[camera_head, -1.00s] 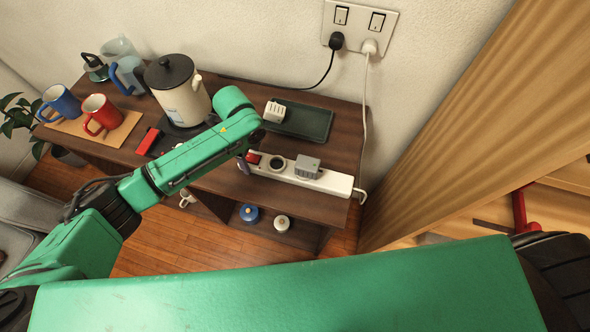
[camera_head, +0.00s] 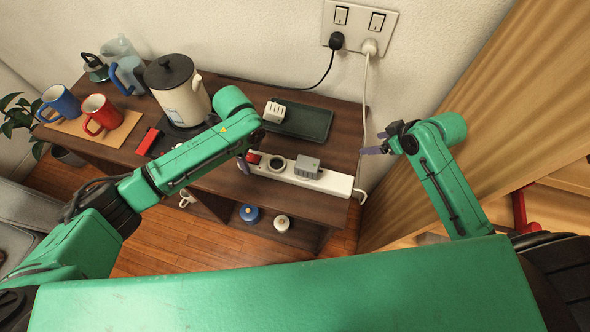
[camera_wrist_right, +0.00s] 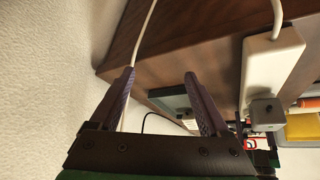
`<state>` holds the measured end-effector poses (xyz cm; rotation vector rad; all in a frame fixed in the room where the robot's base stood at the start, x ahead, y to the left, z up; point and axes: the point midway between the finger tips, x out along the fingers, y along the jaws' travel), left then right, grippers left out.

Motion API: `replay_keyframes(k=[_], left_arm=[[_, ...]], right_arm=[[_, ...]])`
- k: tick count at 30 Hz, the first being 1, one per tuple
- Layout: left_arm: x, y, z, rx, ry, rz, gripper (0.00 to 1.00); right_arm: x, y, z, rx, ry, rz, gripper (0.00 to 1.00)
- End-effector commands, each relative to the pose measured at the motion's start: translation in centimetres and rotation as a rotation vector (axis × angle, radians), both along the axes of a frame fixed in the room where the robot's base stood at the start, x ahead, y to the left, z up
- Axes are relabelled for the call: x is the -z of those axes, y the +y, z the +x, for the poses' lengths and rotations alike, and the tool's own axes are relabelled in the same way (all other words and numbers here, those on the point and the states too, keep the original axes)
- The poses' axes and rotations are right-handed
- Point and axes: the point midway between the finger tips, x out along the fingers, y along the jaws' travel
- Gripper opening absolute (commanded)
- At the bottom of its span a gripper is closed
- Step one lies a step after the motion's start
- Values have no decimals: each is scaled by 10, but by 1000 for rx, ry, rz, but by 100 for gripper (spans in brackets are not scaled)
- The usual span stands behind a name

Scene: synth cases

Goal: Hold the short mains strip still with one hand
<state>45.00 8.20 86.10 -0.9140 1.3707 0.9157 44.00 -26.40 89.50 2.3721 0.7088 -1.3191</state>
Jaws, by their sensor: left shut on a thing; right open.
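The short white mains strip (camera_head: 335,182) lies along the front edge of the dark wooden table. It has a red switch (camera_head: 253,159) at its left end, an empty round socket (camera_head: 277,163) and a grey plug block (camera_head: 307,167). My left gripper (camera_head: 243,164) is shut on the strip's left end; its arm partly hides the fingers. My right gripper (camera_head: 378,144) is open and empty, in the air right of the table. In the right wrist view its fingers (camera_wrist_right: 160,88) are spread, and the strip (camera_wrist_right: 262,75) shows to their right.
A white cable (camera_head: 364,110) runs from the strip's right end up to the wall sockets (camera_head: 359,24); it passes close to my right gripper. A dark green tray (camera_head: 312,122) with a white plug (camera_head: 275,111) lies behind the strip. A kettle (camera_head: 183,100) and mugs (camera_head: 101,113) stand left.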

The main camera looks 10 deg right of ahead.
Motion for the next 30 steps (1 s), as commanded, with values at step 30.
replay_keyframes(k=[30], left_arm=[[0,0,0,-1,-1,0,0]], right_arm=[[-13,181,-58,-571,-287,433,80]])
